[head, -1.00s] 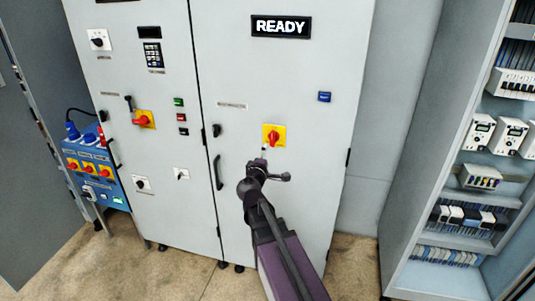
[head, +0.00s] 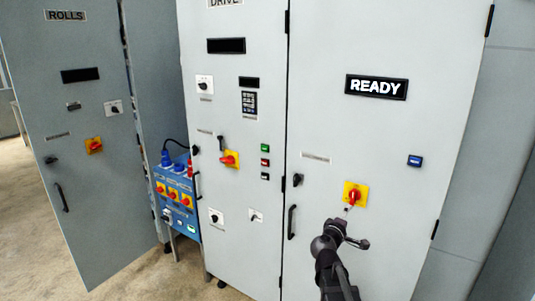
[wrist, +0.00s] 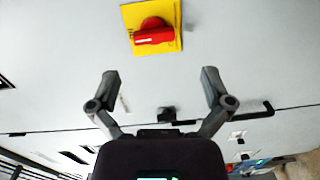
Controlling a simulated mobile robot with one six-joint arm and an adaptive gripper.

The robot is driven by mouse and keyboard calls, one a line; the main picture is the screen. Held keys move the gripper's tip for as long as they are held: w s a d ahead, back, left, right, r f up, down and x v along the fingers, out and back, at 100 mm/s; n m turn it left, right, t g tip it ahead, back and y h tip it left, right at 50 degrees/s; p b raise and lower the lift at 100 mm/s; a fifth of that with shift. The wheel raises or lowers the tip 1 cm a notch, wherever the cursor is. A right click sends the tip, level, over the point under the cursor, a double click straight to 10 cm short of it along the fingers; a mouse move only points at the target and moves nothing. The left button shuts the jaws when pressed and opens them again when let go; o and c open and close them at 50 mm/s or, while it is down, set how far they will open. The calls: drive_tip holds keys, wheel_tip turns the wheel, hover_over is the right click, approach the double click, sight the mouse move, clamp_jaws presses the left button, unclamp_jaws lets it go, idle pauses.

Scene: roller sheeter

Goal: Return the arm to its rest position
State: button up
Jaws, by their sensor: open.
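My gripper (wrist: 160,95) is open and empty in the wrist view, its two fingers spread apart in front of the grey cabinet. A red rotary switch on a yellow plate (wrist: 152,28) lies beyond the fingertips, apart from them. In the head view my arm rises from the bottom edge, and my gripper (head: 347,222) is just below the same red and yellow switch (head: 354,195). The finger opening is too small to make out there.
The cabinet door with the READY display (head: 376,87) stands directly before my arm. A black door handle (head: 292,222) is left of it. A blue socket box (head: 178,198) stands between the cabinets. Open floor (head: 30,200) shows at far left.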

drive_tip(key=s+a+f+m+g+y, duration=0.1)
drive_tip(key=s+f+m+g+y, duration=0.2)
drive_tip(key=s+f+m+g, duration=0.65)
drive_tip(key=s+a+f+g+y, duration=0.4)
drive_tip(key=s+a+f+y, duration=0.3)
drive_tip(key=s+a, duration=0.4)
drive_tip(key=shift+s+a+f+y, duration=0.15)
drive_tip(key=shift+a+f+y, duration=0.25)
drive_tip(key=shift+a+f, duration=0.3)
